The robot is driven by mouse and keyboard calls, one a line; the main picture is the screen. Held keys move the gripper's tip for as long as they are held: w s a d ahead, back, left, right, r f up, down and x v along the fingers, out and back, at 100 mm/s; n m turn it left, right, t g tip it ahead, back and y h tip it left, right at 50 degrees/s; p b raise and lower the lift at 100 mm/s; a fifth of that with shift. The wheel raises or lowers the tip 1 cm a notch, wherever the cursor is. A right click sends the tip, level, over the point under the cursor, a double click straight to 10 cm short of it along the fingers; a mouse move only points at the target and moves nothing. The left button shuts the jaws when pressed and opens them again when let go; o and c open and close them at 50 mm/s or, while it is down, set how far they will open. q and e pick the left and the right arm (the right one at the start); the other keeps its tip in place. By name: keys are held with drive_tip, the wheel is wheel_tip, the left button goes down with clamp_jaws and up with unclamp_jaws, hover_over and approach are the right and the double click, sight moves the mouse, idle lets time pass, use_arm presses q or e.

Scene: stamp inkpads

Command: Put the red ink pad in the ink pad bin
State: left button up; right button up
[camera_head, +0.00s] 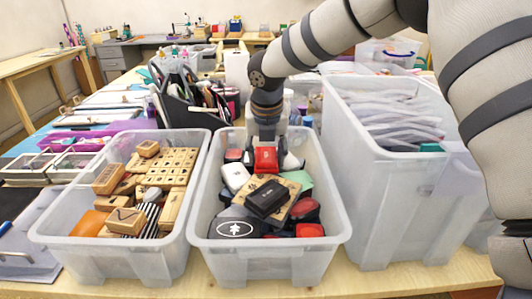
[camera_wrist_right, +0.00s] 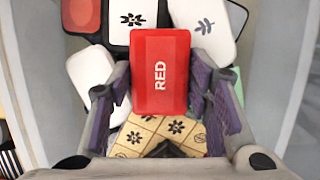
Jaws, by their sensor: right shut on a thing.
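The red ink pad (camera_head: 265,157), marked "RED" in the right wrist view (camera_wrist_right: 160,72), is between the fingers of my right gripper (camera_wrist_right: 160,95). My right gripper, also in the head view (camera_head: 266,162), is shut on it and points down inside the back part of the ink pad bin (camera_head: 272,262). This clear bin holds several ink pads, among them a black one (camera_head: 268,198) lying on a wooden stamp piece. Whether the held pad touches those below is hard to tell. My left gripper is not in view.
A clear bin of wooden stamps (camera_head: 120,258) stands close on the left. A taller clear bin (camera_head: 375,215) with wrapped packets stands on the right. A black caddy (camera_head: 188,112) with bottles is behind. The bins sit close together, with little free table between them.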

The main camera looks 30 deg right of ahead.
sight(266, 170)
drive_tip(key=o, duration=1.5)
drive_tip(key=shift+f, duration=0.15)
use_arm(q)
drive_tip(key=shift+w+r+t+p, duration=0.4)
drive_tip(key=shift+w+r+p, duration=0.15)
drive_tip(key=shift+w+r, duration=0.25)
use_arm(e)
drive_tip(key=v, duration=1.2)
